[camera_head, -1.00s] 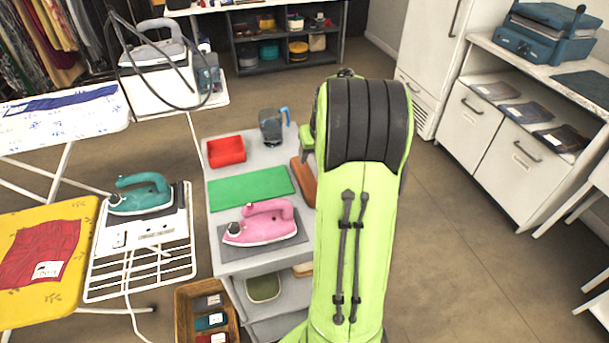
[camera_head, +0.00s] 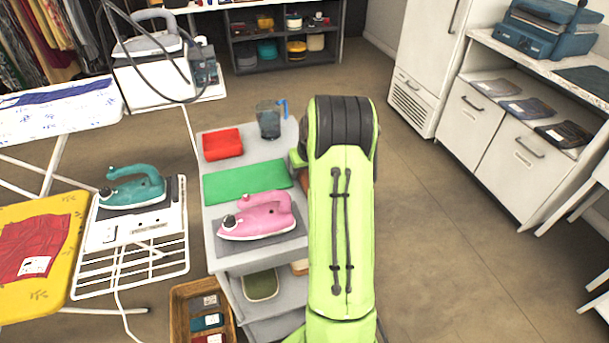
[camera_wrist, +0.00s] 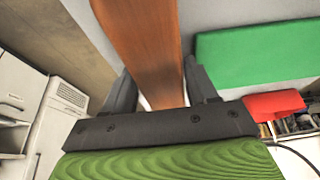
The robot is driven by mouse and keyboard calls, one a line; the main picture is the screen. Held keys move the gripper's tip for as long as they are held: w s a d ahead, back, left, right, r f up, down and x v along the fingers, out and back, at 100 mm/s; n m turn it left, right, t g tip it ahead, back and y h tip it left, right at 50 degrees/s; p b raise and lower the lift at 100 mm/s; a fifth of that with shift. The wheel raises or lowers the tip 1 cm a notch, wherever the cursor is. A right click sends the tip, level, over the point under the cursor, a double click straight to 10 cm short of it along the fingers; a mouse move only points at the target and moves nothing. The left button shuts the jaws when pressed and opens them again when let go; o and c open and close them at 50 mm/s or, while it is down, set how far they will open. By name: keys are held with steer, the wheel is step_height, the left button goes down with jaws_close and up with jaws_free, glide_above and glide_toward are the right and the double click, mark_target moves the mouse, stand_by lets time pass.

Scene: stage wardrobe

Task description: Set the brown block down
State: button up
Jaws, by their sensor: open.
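The brown block (camera_head: 303,178) shows as a sliver at the right side of the grey trolley top (camera_head: 213,238) in the head view. My arm hides most of it. In the wrist view the long reddish-brown block (camera_wrist: 142,38) runs between the fingers of my gripper (camera_wrist: 160,84). The jaws are open, one finger on each side of the block. The block is beside the green mat (camera_head: 245,181), which also shows in the wrist view (camera_wrist: 255,55). I cannot tell whether a finger touches the block.
On the trolley are a pink iron (camera_head: 258,217) on a grey pad, a red container (camera_head: 222,144) and a dark jug (camera_head: 268,120). A teal iron (camera_head: 132,188) stands on a rack at left. A wicker basket (camera_head: 180,310) is below. The floor (camera_head: 450,220) at right is clear.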

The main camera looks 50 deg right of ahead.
steer(key=shift+r, duration=0.1)
steer(key=c, duration=1)
step_height(320, 180, up, 10)
steer(key=p, duration=0.3)
